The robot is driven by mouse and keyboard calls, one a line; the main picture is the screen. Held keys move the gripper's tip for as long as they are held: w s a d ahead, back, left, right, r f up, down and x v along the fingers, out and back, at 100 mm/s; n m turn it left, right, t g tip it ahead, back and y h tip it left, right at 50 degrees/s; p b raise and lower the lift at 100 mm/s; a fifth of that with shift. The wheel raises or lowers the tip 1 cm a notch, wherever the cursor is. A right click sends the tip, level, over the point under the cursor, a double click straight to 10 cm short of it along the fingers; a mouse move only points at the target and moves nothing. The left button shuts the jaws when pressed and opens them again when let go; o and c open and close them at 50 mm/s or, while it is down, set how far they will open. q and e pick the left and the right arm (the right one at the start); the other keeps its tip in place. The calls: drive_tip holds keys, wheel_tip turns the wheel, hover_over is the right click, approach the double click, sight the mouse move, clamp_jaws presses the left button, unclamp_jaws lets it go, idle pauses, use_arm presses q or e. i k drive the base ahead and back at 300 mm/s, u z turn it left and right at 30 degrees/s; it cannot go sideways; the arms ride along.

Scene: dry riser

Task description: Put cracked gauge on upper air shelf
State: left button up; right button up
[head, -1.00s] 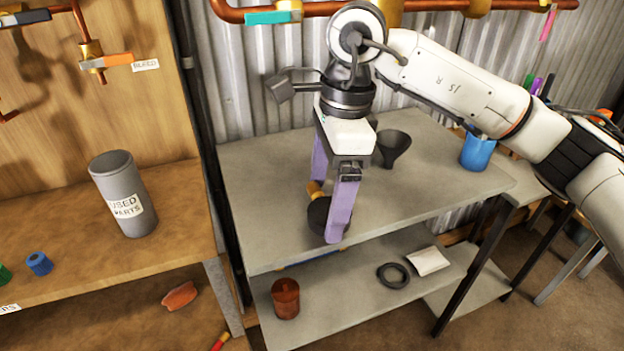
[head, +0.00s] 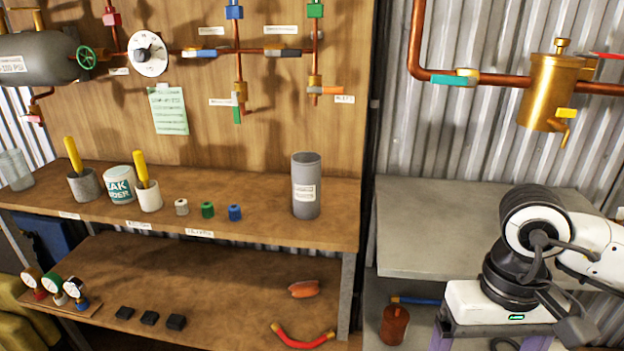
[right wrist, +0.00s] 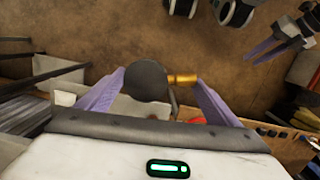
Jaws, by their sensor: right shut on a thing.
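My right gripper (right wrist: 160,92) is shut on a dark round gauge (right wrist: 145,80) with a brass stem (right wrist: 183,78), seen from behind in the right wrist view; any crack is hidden. In the head view this gripper (head: 492,346) is at the bottom right, in front of the grey bench, its fingertips and the gauge cut off. My left gripper (right wrist: 264,54) shows small at the top right of the right wrist view, open and empty. The wooden bench has an upper shelf (head: 260,215) and a lower shelf (head: 220,280). I cannot tell which shelf is the air one.
A grey used-parts cylinder (head: 306,190) stands at the upper shelf's right, beside small coloured caps (head: 207,209) and cups (head: 84,187). Below are a gauge board (head: 50,303), black blocks (head: 149,317) and an orange piece (head: 304,289). The grey bench top (head: 440,235) is clear in view.

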sight(170, 186)
drive_tip(key=u, duration=0.35)
drive_tip(key=k, duration=0.45)
drive_tip(key=u, duration=1.65)
drive_tip(key=i, duration=1.6)
drive_tip(key=z, duration=0.55)
